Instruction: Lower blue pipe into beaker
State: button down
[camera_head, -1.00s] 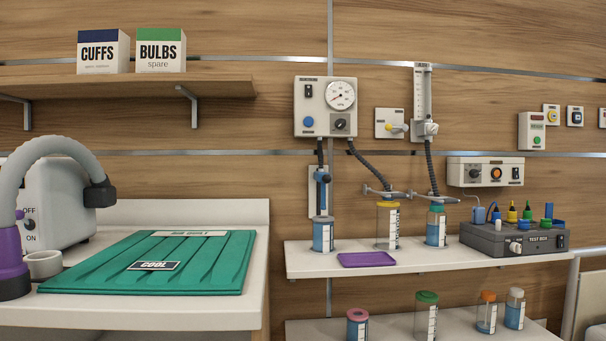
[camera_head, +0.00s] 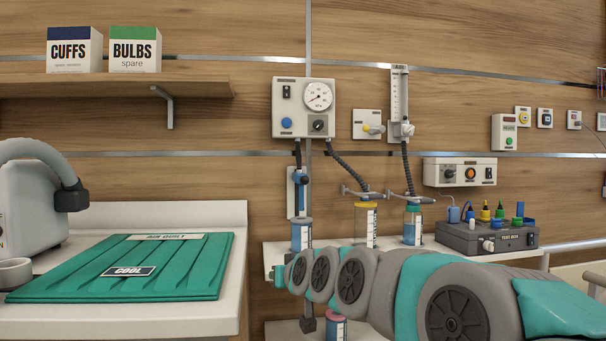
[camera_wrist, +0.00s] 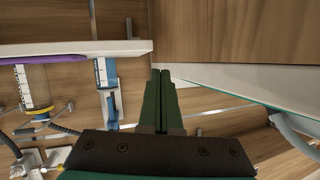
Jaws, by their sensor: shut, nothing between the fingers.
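The blue pipe (camera_head: 299,197) sits upright on a white wall holder below the gauge unit. The beaker (camera_head: 301,236), with a white label strip and blue contents, stands on the shelf directly beneath it. I cannot tell whether the pipe's lower end is inside the beaker's rim. The wrist view is upside down and shows the beaker (camera_wrist: 103,72) and the blue pipe (camera_wrist: 111,104) to the left of my gripper. My gripper (camera_wrist: 161,72) is shut and empty, its dark green fingers together, apart from both. In the head view its fingers are not clearly visible.
A yellow-lidded jar (camera_head: 365,226) and a teal-lidded jar (camera_head: 412,226) stand right of the beaker, under hoses. A purple tray (camera_wrist: 48,58) lies on the shelf. A counter with a green quilt (camera_head: 120,268) is at left. My arm covers much of the lower right.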

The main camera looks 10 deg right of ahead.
jog(key=w+d+r+m+t+h, duration=0.1)
jog(key=w+d+r+t, duration=0.2)
jog(key=r, duration=0.3)
jog(key=w+d+r+m+t+h, duration=0.2)
jog(key=w+d+r+t, duration=0.1)
jog(key=r, duration=0.4)
jog(key=w+d+r+m+t+h, duration=0.2)
jog(key=w+d+r, duration=0.2)
jog(key=r, duration=0.3)
jog(key=shift+w+r+t, duration=0.25)
jog(key=shift+w+t, duration=0.15)
jog(key=shift+w, duration=0.4)
jog(key=shift+w, duration=0.1)
jog(key=w+p, duration=0.1)
jog(key=w, duration=0.8)
jog(key=shift+w+f+p, duration=0.15)
jog(key=shift+f+p, duration=0.05)
jog(key=shift+p, duration=0.2)
